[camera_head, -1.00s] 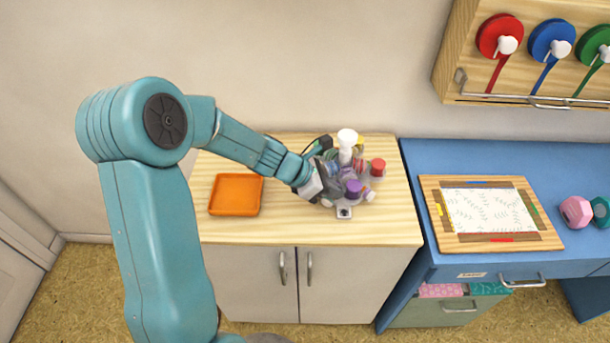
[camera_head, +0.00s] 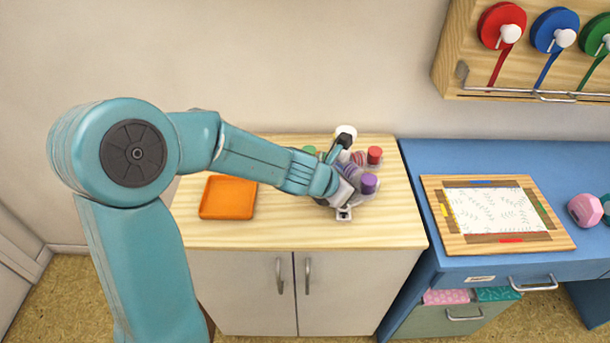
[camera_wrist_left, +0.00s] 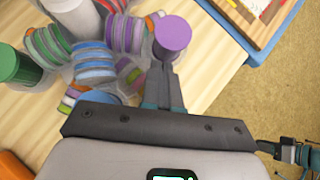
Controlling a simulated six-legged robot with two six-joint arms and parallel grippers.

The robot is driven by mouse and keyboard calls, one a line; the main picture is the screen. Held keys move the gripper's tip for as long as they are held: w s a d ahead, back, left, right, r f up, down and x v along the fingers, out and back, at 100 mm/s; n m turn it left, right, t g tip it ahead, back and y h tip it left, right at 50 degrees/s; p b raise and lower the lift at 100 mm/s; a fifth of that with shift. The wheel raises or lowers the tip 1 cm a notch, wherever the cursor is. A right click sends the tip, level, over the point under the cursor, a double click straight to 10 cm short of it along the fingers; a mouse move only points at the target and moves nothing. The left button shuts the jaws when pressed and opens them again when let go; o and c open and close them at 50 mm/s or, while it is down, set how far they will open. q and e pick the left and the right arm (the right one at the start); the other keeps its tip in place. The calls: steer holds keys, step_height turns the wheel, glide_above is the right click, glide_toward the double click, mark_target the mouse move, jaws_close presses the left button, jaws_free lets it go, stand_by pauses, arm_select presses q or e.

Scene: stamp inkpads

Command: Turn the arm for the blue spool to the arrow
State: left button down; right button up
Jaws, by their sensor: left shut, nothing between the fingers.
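A turning stand of several arms with striped discs (camera_head: 358,158) surrounds a white post (camera_head: 346,133) on the wooden cabinet. It carries purple (camera_head: 369,183), red (camera_head: 375,155) and green (camera_head: 309,150) caps. A small white plate with a dark mark (camera_head: 344,214), perhaps the arrow, is at the front. My left gripper (camera_wrist_left: 163,70) is shut and empty, its tips close beside the purple cap; touching cannot be told.
An orange tray (camera_head: 228,197) lies left on the cabinet top (camera_head: 290,232). To the right a blue desk (camera_head: 415,160) holds a framed board (camera_head: 460,238). Red (camera_head: 502,25), blue (camera_head: 553,30) and green (camera_head: 597,33) ribbon spools hang on the wall.

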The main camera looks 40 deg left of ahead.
mark_target(368, 187)
arm_select(q)
steer(key=shift+w+d+f+n+y+b, duration=0.25)
steer(key=shift+d+n+y+b, duration=0.15)
steer(key=shift+n+y+b, duration=0.3)
steer(key=shift+w+d+r+n+y+b, duration=0.1)
steer(key=shift+w+d+n+y+b, duration=0.25)
steer(key=shift+n, duration=0.3)
steer(key=shift+w+d+n+y+b, duration=0.15)
steer(key=shift+w+n+y+b, duration=0.15)
steer(key=shift+w+n+y, duration=0.25)
steer(key=shift+w+d+r+n+y, duration=0.1)
steer(key=shift+w+d+n+y, duration=0.2)
steer(key=shift+w+n+y, duration=0.45)
steer(key=shift+w+n, duration=0.2)
steer(key=shift+n, duration=0.05)
arm_select(e)
step_height(368, 187, down, 4)
steer(key=shift+r, duration=0.1)
arm_select(q)
steer(key=shift+w+d, duration=0.1)
steer(key=shift+w, duration=0.15)
steer(key=shift+s, duration=0.1)
arm_select(e)
steer(key=shift+d+r, duration=0.1)
